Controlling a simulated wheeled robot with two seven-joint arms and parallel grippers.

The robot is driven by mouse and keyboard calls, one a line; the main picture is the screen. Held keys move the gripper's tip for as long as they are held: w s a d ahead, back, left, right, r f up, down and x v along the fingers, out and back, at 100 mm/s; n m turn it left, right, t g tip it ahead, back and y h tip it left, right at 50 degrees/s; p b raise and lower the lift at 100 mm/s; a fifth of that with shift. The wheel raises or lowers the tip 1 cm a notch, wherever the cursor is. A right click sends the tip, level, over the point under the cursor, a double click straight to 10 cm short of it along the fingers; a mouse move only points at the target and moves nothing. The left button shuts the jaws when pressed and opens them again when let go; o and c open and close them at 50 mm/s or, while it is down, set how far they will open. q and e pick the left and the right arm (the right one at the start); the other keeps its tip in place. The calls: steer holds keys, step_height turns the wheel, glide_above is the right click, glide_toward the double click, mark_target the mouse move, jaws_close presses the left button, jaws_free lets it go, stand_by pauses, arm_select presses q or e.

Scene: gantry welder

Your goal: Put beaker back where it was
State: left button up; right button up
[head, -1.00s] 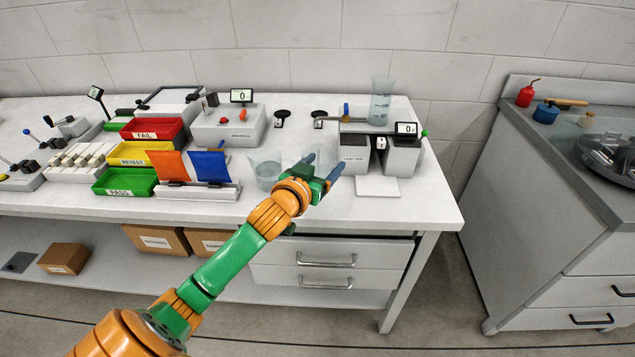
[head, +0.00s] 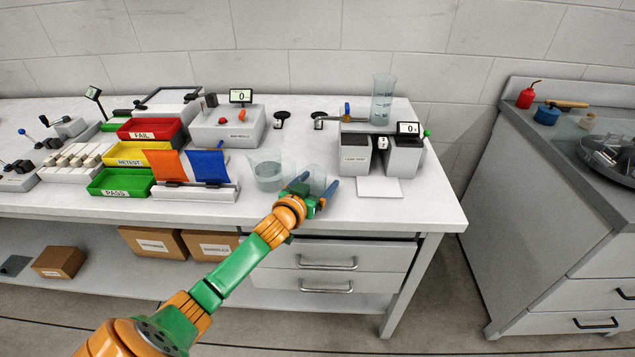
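A clear, empty-looking beaker (head: 317,172) stands between the blue fingers of my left gripper (head: 319,182), at the front of the white bench. The fingers sit on either side of the glass and appear shut on it. The gripper partly hides its lower part, so I cannot tell whether it touches the bench. Just to its left, a second glass beaker (head: 268,176) with some liquid stands on the bench. My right gripper is not in view.
A white plate (head: 379,187) lies right of the gripper. Orange and blue flags (head: 208,166) and the green tray (head: 121,184) are to the left.

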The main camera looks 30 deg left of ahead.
arm_select(q)
steer(key=shift+r, duration=0.2)
steer(key=p+v, duration=0.1)
steer(key=v, duration=1.1)
